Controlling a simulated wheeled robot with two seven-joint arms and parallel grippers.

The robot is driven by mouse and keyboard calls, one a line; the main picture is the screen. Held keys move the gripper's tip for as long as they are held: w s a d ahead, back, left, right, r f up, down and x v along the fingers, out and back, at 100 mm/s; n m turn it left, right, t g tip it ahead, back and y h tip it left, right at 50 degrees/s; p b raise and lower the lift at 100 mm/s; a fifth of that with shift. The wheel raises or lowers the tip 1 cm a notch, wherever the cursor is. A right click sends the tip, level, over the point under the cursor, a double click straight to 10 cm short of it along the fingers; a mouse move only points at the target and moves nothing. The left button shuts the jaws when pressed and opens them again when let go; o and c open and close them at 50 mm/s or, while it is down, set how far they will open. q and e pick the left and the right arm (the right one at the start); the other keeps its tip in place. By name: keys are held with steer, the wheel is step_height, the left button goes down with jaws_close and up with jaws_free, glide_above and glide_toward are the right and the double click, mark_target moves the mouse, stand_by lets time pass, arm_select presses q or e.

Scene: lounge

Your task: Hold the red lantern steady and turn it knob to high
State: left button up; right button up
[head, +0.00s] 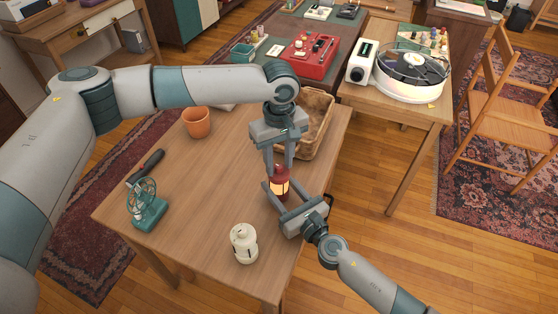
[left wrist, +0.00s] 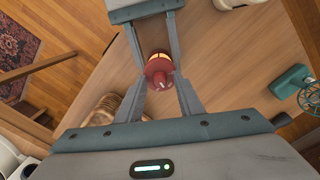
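The small red lantern (head: 280,187) stands upright near the table's right edge, its window glowing yellow. In the left wrist view the lantern (left wrist: 158,67) shows from above, with a round red knob (left wrist: 159,78) bearing a pale mark. My left gripper (head: 279,170) points down over the lantern top, its fingers apart on either side of the knob; no clear contact shows. My right gripper (head: 281,186) comes in from the lower right with one finger on each side of the lantern body, seemingly closed on it. The fingers partly hide the lantern.
On the same table (head: 195,225) are a cream canister (head: 243,244), a teal fan (head: 147,208), a terracotta pot (head: 196,122) and a wicker basket (head: 317,125) behind my left gripper. A side table with a white turntable (head: 412,75) stands at the right.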

arm_select(q)
jaws_close()
steer(key=shift+m, duration=0.5)
steer(key=m, duration=0.7)
steer(key=shift+m, duration=0.3)
steer(key=shift+o, duration=1.1)
jaws_free()
